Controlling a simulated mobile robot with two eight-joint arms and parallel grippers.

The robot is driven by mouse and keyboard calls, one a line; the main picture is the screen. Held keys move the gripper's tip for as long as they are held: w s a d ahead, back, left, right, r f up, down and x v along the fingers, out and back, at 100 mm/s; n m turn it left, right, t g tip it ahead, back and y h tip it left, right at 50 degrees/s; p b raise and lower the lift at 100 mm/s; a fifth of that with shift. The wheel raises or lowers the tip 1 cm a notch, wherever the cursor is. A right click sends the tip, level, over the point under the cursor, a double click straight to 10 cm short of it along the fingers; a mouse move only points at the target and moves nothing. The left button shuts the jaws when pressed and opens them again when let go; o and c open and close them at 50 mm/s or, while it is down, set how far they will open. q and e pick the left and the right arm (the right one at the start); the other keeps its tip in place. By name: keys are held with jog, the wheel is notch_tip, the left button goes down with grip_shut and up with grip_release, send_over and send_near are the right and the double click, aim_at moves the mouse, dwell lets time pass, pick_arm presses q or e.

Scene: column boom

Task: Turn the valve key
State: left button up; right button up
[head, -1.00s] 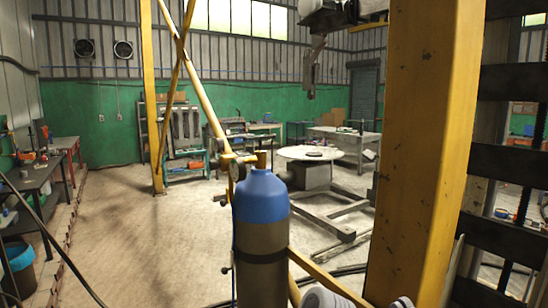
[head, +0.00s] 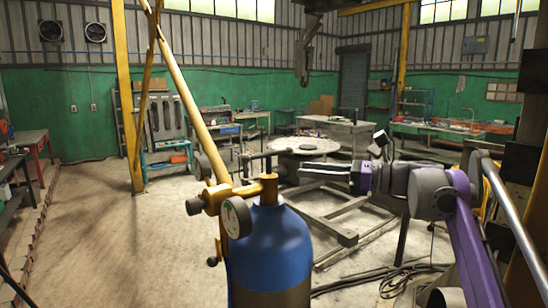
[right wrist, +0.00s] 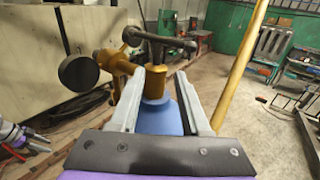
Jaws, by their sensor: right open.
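The valve key (head: 268,156) is a dark T-shaped handle on top of the brass valve (head: 236,195) of a blue gas cylinder (head: 270,250). In the right wrist view the key's crossbar (right wrist: 160,40) lies just beyond the fingertips. My right gripper (head: 302,172) points left in the head view, a little right of the key. In the wrist view its fingers (right wrist: 161,72) are open, with the brass valve stem (right wrist: 155,85) seen between them. I cannot tell whether they touch it. The cylinder's lower part is cut off.
A round gauge (head: 237,217) sticks out from the valve's near side. A yellow diagonal post (head: 188,100) rises behind the cylinder. Cables (head: 400,275) lie on the floor at the right. Open floor lies left of the cylinder.

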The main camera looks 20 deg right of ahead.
aim_at(269, 174)
jog(key=x, duration=0.6)
jog(key=r+x, duration=0.1)
jog(key=x, duration=0.3)
jog(key=shift+s+a+p, duration=0.2)
jog(key=shift+p, duration=0.15)
jog(key=shift+f, duration=0.1)
grip_shut()
